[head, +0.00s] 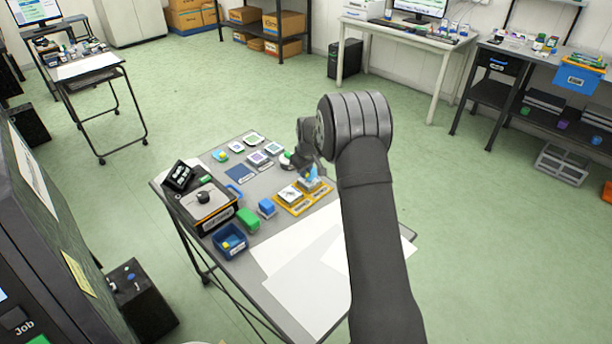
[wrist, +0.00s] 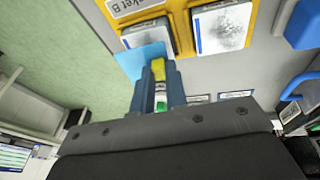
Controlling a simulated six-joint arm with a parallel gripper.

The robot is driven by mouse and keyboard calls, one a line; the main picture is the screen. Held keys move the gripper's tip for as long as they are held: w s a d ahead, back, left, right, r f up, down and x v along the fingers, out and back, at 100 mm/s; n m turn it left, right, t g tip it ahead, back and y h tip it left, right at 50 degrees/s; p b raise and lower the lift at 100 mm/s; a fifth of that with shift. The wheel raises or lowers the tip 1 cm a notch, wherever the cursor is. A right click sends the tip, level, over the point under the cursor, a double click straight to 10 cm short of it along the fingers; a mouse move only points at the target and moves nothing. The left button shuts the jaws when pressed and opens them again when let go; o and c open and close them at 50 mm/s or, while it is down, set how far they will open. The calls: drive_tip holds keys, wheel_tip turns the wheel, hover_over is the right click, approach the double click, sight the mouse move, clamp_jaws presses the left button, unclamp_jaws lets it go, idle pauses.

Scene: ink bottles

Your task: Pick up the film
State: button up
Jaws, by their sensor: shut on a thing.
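The film is a light-blue sheet (wrist: 138,60) with a yellow tab at its near edge in the wrist view. It also shows as a small light-blue patch in the head view (head: 309,183), just below my gripper (head: 312,168). My gripper's two blue fingers (wrist: 158,88) are shut on the yellow tab. The sheet overlaps the corner of a white printed pad (wrist: 148,36) in the yellow tray (wrist: 176,20). I cannot tell whether it touches the pad.
The tray lies on a grey table. A blue bin (head: 230,241), a green block (head: 248,219) and a blue block (head: 267,207) stand left of it. Several small pads lie behind. White sheets (head: 300,270) cover the front.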

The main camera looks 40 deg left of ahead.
drive_tip(key=w+d+r, duration=0.2)
drive_tip(key=d+r, duration=0.3)
drive_tip(key=r, duration=0.1)
drive_tip(key=w+d+r, duration=0.2)
drive_tip(key=d+r, duration=0.3)
drive_tip(key=r, duration=0.2)
drive_tip(key=shift+w+d+r, duration=0.2)
drive_tip(key=shift+w+d, duration=0.05)
drive_tip(key=shift+d, duration=0.15)
drive_tip(key=shift+s, duration=0.1)
